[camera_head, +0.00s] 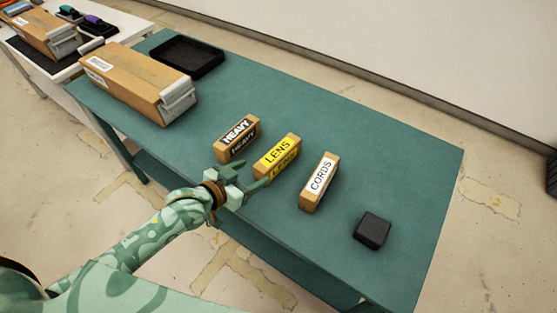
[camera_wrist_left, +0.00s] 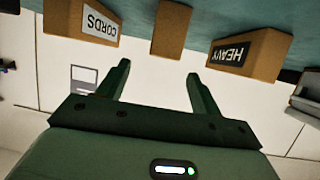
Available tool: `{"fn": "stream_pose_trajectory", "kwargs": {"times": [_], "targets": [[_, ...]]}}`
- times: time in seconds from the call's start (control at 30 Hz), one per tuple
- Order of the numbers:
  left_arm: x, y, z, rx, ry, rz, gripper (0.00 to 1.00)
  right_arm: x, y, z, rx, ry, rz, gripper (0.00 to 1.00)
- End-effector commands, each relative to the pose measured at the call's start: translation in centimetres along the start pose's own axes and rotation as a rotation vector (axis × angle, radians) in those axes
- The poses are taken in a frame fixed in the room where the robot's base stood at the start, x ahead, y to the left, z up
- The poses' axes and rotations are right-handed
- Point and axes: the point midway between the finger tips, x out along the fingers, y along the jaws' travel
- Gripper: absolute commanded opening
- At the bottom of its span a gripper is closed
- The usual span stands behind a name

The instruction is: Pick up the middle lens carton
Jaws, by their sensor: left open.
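The middle lens carton (camera_head: 276,157) is brown with a yellow LENS label and stands on the green table (camera_head: 400,150), between the HEAVY carton (camera_head: 237,139) and the CORDS carton (camera_head: 319,181). My left gripper (camera_head: 254,177) is open at the near end of the lens carton. In the left wrist view the picture is upside down. There the lens carton (camera_wrist_left: 171,28) shows a plain brown face beyond and between the open fingers (camera_wrist_left: 161,86), which have nothing between them. CORDS (camera_wrist_left: 86,24) and HEAVY (camera_wrist_left: 247,52) flank it. My right gripper is not in view.
A long cardboard box (camera_head: 130,85) and a black tray (camera_head: 187,56) occupy the table's far left. A small black block (camera_head: 372,230) sits at the right front. The table behind the cartons is clear. A white table (camera_head: 45,75) with more items stands beyond.

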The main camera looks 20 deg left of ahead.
Motion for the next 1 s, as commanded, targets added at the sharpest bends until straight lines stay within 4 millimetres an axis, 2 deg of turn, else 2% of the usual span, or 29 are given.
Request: {"fn": "stream_pose_trajectory", "kwargs": {"times": [0.03, 0.1, 0.37, 0.6, 0.9, 1.0], "targets": [[1.4, 0.0, 0.3, -0.001, 0.0, 0.0, 0.65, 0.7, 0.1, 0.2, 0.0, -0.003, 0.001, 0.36], [2.6, 0.0, 0.3, 0.0, -0.001, 0.0, 0.65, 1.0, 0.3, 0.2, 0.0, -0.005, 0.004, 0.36], [5.0, -0.1, 0.3, 0.001, -0.002, 0.0, 0.65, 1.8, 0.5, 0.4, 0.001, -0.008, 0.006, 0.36], [8.8, -0.3, 0.6, 0.0, -0.003, 0.0, 0.65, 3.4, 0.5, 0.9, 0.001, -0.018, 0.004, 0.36], [9.2, -0.3, 0.3, 0.002, -0.002, 0.0, 0.65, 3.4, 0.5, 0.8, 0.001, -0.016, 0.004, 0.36], [9.2, -0.3, 0.3, 0.002, -0.002, 0.0, 0.38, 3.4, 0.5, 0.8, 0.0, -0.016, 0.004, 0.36]]}}
